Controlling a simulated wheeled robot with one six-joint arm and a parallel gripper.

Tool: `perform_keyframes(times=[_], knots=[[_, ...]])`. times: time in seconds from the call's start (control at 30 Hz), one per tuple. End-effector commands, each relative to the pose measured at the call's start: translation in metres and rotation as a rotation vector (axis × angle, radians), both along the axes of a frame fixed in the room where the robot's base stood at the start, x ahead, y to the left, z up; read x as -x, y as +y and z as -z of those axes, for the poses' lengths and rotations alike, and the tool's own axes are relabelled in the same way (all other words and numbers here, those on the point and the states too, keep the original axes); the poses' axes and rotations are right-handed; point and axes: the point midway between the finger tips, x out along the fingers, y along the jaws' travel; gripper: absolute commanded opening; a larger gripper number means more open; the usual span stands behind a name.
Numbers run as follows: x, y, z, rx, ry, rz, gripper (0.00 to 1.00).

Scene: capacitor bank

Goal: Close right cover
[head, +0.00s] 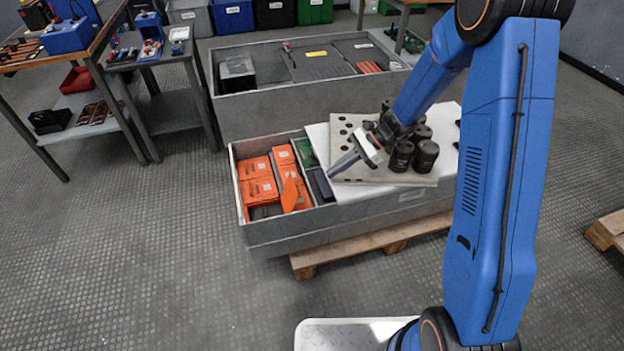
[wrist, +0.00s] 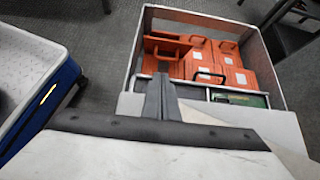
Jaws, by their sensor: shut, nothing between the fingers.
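My gripper (head: 334,172) is shut and empty, with its fingers pointing down and left over the near grey crate (head: 330,228). In the wrist view the shut fingers (wrist: 160,85) show in front of the open compartment, near its dividing wall. A flat white panel (head: 318,136) lies over the right part of this crate; it seems to be the right cover, but I cannot tell for sure. The left part is open and holds several orange boxes (head: 258,191). I cannot tell whether the fingertips touch anything. My arm hides part of the panel's right side.
A beige plate with holes (head: 346,128) and several black cylinders (head: 426,155) rests on the white panel. A green board (wrist: 240,98) lies beside the orange boxes. The crate stands on a wooden pallet (head: 395,241). A second grey crate (head: 300,108) stands behind. Floor is clear at left.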

Motion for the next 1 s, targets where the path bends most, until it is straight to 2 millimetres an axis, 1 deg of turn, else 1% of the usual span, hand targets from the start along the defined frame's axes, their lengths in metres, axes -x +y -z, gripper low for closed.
perform_keyframes(times=[0.1, 0.27, 0.7, 0.83, 1.0], knots=[[-0.003, 0.003, 0.006, -0.006, 0.017, 0.015, 0.00], [-0.001, 0.012, 0.014, -0.006, 0.020, 0.014, 0.00], [0.013, 0.063, 0.056, -0.005, 0.019, 0.014, 0.00], [0.015, 0.072, 0.063, -0.006, 0.019, 0.016, 0.00], [0.017, 0.078, 0.068, -0.006, 0.017, 0.015, 0.00]])
